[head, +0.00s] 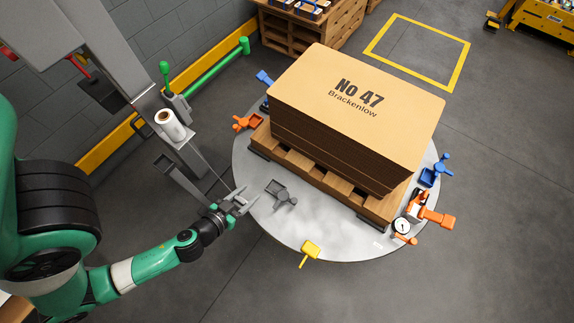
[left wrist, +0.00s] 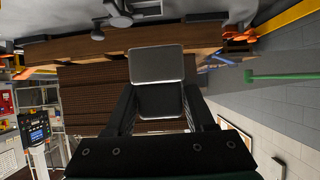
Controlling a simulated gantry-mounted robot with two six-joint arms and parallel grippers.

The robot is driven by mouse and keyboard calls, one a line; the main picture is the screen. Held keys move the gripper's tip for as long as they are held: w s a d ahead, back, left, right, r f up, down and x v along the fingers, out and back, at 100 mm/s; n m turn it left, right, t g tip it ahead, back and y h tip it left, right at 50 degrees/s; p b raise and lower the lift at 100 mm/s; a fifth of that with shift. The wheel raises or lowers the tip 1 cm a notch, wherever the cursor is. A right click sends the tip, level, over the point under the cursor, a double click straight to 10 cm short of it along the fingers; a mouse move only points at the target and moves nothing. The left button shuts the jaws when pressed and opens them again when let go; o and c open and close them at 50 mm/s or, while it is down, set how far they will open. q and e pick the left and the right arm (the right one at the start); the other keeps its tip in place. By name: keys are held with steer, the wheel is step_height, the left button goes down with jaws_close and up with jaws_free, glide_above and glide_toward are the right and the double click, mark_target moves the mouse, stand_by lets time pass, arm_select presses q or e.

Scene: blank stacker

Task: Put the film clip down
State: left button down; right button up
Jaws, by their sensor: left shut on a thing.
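My left gripper (head: 238,202) is above the left rim of the round grey turntable, shut on a small grey clip. In the left wrist view the grey clip (left wrist: 157,64), two flat dark plates with pale edges, sits between the fingers. I take it to be the film clip; in the head view it is too small to make out apart from the fingers. The round turntable (head: 325,245) carries a wooden pallet (head: 295,165) with a tall stack of brown board (head: 350,115). My right gripper is not in view.
A grey clamp-like piece (head: 282,195) lies on the turntable just right of my gripper. Orange (head: 248,121), blue (head: 435,170) and yellow (head: 310,248) pieces stand around the rim. A grey post with a white roll (head: 171,125) stands to the left. The turntable's front is mostly clear.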

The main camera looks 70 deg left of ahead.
arm_select(q)
steer(key=b, duration=0.2)
glide_above(280, 182)
steer(key=s, duration=0.1)
step_height(280, 182, down, 9)
steer(key=shift+s+d+r, duration=0.1)
steer(key=shift+d, duration=0.05)
steer(key=f+b, duration=0.2)
steer(key=f, duration=0.1)
steer(key=w+f+b, duration=0.1)
steer(key=shift+w+a+f, duration=0.1)
steer(key=shift+a+f, duration=0.15)
steer(key=shift+f, duration=0.05)
steer(key=shift+r, duration=0.2)
steer(key=shift+f, duration=0.2)
steer(key=shift+c, duration=1.3)
jaws_free()
